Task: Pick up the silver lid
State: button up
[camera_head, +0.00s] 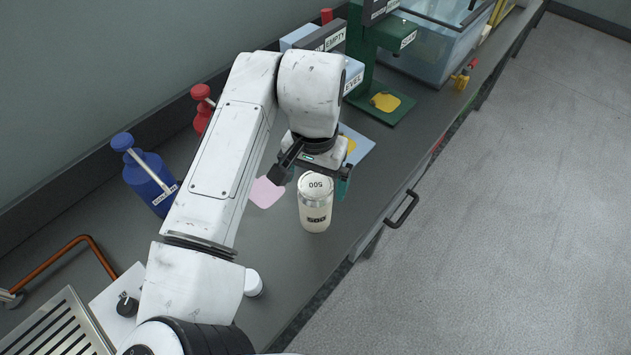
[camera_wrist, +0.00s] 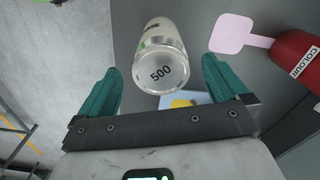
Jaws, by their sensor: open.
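A pale cylindrical can (camera_head: 315,217) stands upright on the grey bench. Its silver top, marked 500, looks like the silver lid (camera_head: 316,186) seated on the can. The lid also shows face-on in the wrist view (camera_wrist: 160,72), between and beyond the finger tips, with the can's body (camera_wrist: 160,33) behind it. My gripper (camera_head: 314,176) is open and empty, close to the can's top, with its teal fingers (camera_wrist: 160,78) spread to either side of the lid. I see no contact between fingers and lid. The arm hides part of the bench.
A pink card (camera_head: 265,192) lies left of the can. A blue bottle (camera_head: 150,180) and a red bottle (camera_head: 202,107) stand near the wall. A blue board (camera_head: 357,147) and green stand (camera_head: 385,105) lie beyond. The bench's front edge with a handle (camera_head: 402,208) is at right.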

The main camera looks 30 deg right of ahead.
jog(key=shift+f, duration=0.2)
dwell(0.4)
jog(key=c, duration=1.1)
